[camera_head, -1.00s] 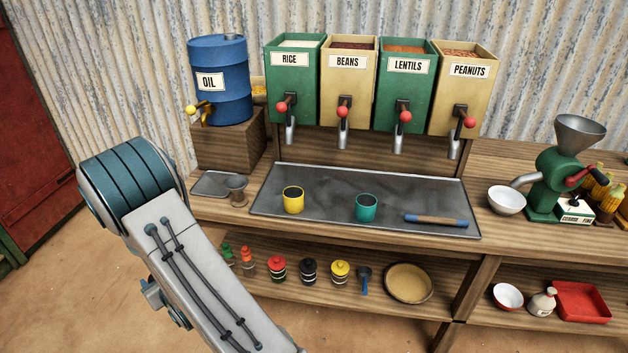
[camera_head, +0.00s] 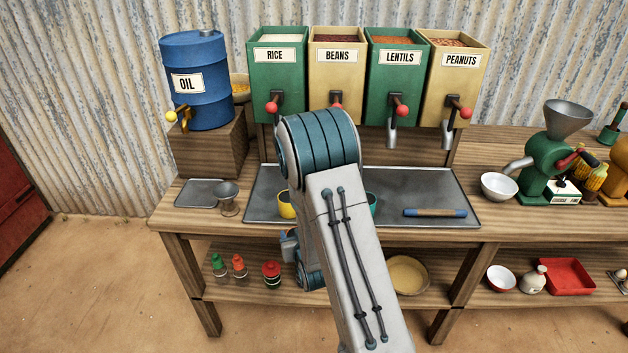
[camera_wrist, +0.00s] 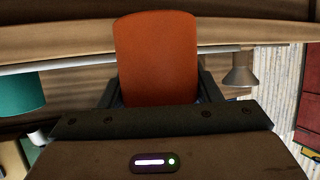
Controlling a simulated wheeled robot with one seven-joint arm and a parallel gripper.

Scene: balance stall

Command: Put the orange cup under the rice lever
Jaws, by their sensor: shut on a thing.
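An orange cup (camera_wrist: 156,58) fills the middle of the wrist view. My gripper (camera_wrist: 158,98) is shut on it, with a dark finger on either side. In the head view my arm hides the gripper and the orange cup. The green rice bin (camera_head: 277,75) stands at the left end of the row of bins, with a red-knobbed rice lever (camera_head: 271,108) on its front. My arm covers the space under that lever in part, so the rice spout is hidden.
A metal tray (camera_head: 262,208) lies below the bins. On it are a yellow cup (camera_head: 286,205) and a teal cup (camera_head: 372,203), both partly hidden by my arm, and a rolling-pin-like stick (camera_head: 435,212). A grey metal cup (camera_head: 228,198) stands left of the tray.

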